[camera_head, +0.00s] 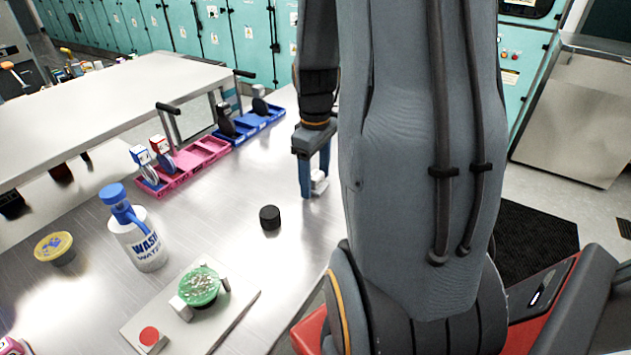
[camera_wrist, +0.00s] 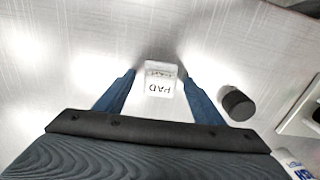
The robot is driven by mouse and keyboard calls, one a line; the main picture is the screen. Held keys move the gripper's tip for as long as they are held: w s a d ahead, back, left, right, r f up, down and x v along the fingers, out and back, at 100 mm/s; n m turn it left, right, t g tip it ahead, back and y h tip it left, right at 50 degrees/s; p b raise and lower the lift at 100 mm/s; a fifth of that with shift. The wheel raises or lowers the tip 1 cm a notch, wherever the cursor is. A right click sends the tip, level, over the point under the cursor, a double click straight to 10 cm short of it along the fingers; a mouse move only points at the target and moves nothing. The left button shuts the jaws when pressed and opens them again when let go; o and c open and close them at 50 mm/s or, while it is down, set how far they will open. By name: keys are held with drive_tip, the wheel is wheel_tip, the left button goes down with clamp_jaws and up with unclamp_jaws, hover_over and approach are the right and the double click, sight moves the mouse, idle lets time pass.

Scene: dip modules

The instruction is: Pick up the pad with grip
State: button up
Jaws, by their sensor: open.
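The pad (camera_wrist: 160,80) is a small white block with the letters PAD on it. It stands on the metal table, between the two blue fingers of my gripper (camera_wrist: 160,84) in the wrist view. Gaps show on both sides of it, so the fingers are apart from it. In the head view the pad (camera_head: 320,183) shows low between the fingers of my gripper (camera_head: 312,186), partly hidden by them. My gripper is open and points down at the table. I cannot tell the exact height of the fingertips.
A black cylinder (camera_head: 270,217) stands close by; it also shows in the wrist view (camera_wrist: 237,103). Pink bins (camera_head: 200,154) and blue bins (camera_head: 250,124) line the far edge. A wash bottle (camera_head: 138,240) and a plate with a green dish (camera_head: 199,287) are nearer.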

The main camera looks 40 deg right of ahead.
sight(316, 175)
drive_tip(key=c, duration=1.1)
wheel_tip(316, 175, up, 10)
drive_tip(key=shift+r+b, duration=0.1)
drive_tip(key=shift+b, duration=0.7)
drive_tip(key=o, duration=0.3)
drive_tip(key=shift+c, duration=1.1)
drive_tip(key=shift+s, duration=0.1)
